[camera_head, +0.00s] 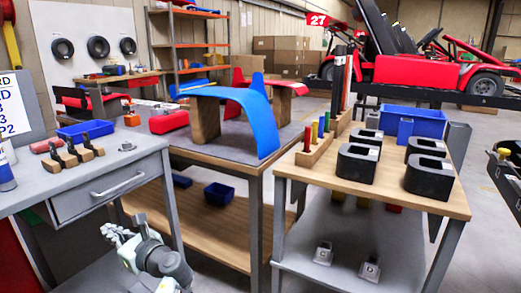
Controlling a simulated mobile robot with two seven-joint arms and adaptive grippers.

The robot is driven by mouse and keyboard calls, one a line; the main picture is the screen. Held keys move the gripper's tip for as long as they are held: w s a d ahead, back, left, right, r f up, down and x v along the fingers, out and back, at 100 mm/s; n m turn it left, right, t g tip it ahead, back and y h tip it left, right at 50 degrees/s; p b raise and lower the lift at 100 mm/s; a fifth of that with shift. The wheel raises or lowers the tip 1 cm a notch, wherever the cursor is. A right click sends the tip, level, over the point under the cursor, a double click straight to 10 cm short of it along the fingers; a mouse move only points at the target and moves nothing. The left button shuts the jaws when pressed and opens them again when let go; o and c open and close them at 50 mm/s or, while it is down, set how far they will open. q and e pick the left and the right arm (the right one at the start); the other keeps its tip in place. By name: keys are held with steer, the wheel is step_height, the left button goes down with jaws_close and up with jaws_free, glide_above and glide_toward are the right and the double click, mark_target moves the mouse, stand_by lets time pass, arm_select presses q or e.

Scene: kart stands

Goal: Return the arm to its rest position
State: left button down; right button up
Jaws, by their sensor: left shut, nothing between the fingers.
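My left arm shows low in the head view, in front of the grey drawer table and the middle workbench. My left gripper (107,231) is at the upper left end of that arm, shut and empty. It is below the table tops, in front of the middle bench's lower wooden shelf (190,226). It seems apart from everything around it. My right gripper is not in view.
The grey drawer table (135,157) stands left with a blue bin (86,132). A bench with a blue curved panel (240,100) is in the middle. A right table (310,168) holds several black blocks (357,163). A red kart (410,72) stands behind.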

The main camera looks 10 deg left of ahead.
arm_select(q)
steer(key=s+d+f+n+g+h, duration=0.15)
steer(key=s+f+n+h, duration=0.3)
steer(key=f, duration=0.65)
steer(key=s+d+f+n+t+h, duration=0.1)
steer(key=s+d+f+n+h, duration=0.3)
steer(key=f, duration=0.7)
steer(key=s+d+f+n+g+h, duration=0.1)
steer(key=s+d+f+n+h, duration=0.2)
steer(key=s, duration=0.6)
steer(key=s+d+f+n+g+h, duration=0.2)
steer(key=s+d+f+n, duration=0.5)
steer(key=f, duration=0.4)
steer(key=shift+s+f+n+h, duration=0.3)
steer(key=shift+s+n+h, duration=0.25)
steer(key=shift+s+n, duration=0.4)
steer(key=shift+s+g, duration=0.1)
steer(key=shift+g, duration=0.15)
